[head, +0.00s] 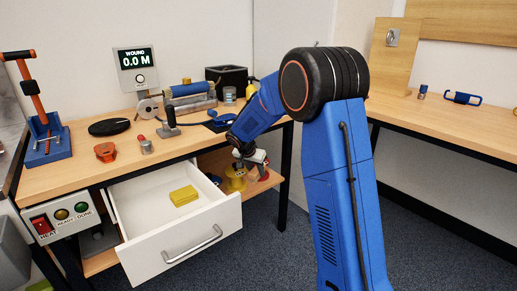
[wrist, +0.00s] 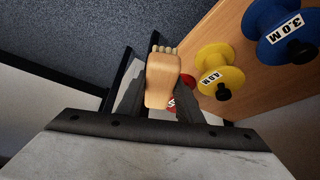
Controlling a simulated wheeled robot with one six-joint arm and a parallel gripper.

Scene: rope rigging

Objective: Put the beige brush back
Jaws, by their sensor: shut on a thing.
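The beige brush (wrist: 162,78) is between the fingers of my gripper (wrist: 160,98) in the wrist view. Its smooth wooden body faces the camera and a row of pale tufts shows at its far end. My gripper is shut on it. In the head view my gripper (head: 250,163) hangs low beside the right end of the workbench, near the spools on the lower shelf. The brush is hard to make out there.
A yellow spool (wrist: 220,75) and a blue spool (wrist: 282,30) stand on the wooden shelf (wrist: 222,28); a red spool (wrist: 172,104) is partly hidden behind my gripper. The open white drawer (head: 150,235) juts out, holding a yellow block (head: 183,196). A second bench (head: 450,128) stands right.

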